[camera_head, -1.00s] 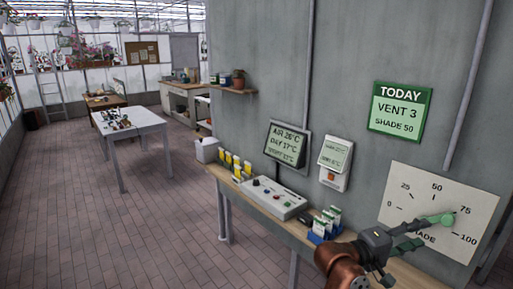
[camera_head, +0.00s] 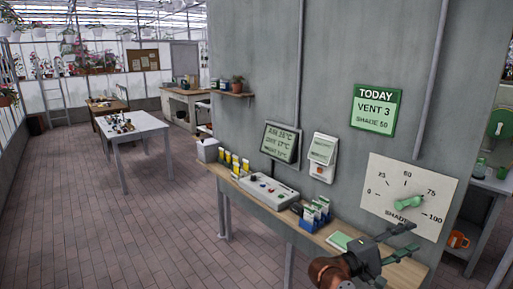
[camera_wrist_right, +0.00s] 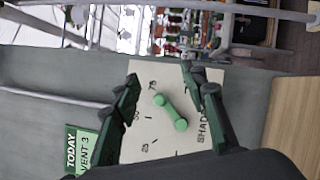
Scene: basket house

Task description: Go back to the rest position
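My right gripper (camera_head: 408,239) is low at the right of the head view. Its two dark green fingers stand apart and are empty, with open space between them in the right wrist view (camera_wrist_right: 160,75). The green knob (camera_head: 408,203) on the pale shade dial panel (camera_head: 383,165) is above the gripper, apart from the fingers. In the right wrist view the green knob (camera_wrist_right: 171,113) shows between and beyond the fingers. Its longer part lies toward the 75 side in the head view. My left gripper is not in view.
A wooden wall bench (camera_head: 262,202) runs below the panel, holding a control box (camera_head: 268,190), seed packets (camera_head: 316,213) and a green pad (camera_head: 340,241). A green TODAY sign (camera_head: 376,109) hangs above. A white table (camera_head: 130,132) stands left on open brick floor.

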